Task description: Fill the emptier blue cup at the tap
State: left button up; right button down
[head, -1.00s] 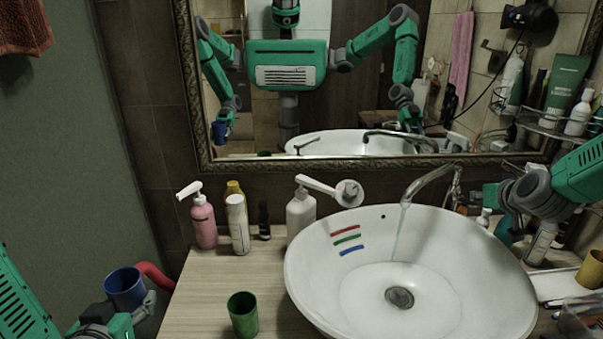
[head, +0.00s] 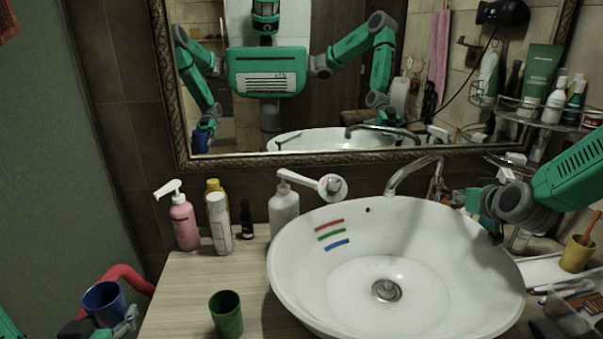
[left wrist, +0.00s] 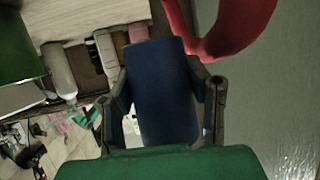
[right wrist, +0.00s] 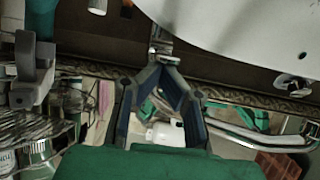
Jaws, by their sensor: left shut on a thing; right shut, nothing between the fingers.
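A dark blue cup (head: 104,303) is at the lower left, left of the counter. My left gripper (head: 127,320) is shut on it; the left wrist view shows the cup (left wrist: 163,90) between both fingers. The head view shows the cup's open top; how full it is cannot be told. The tap (head: 410,176) arches over the back of the white basin (head: 455,245), with no water stream visible. My right gripper (head: 465,199) is beside the tap's base, shut and empty; its fingers (right wrist: 160,68) meet near a metal part. No second blue cup is in view.
A green cup (head: 226,316) stands on the counter (head: 185,290) left of the basin. Behind it are a pink pump bottle (head: 184,222), a white pump bottle (head: 284,208) and other bottles. A red curved tube (head: 128,276) passes behind the blue cup. A yellow cup (head: 577,254) stands far right.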

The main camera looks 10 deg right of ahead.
aim_at(98, 314)
pick_arm(q)
jog(key=shift+a, duration=0.1)
pick_arm(e)
jog(key=shift+s+f, duration=0.15)
jog(key=shift+f, duration=0.05)
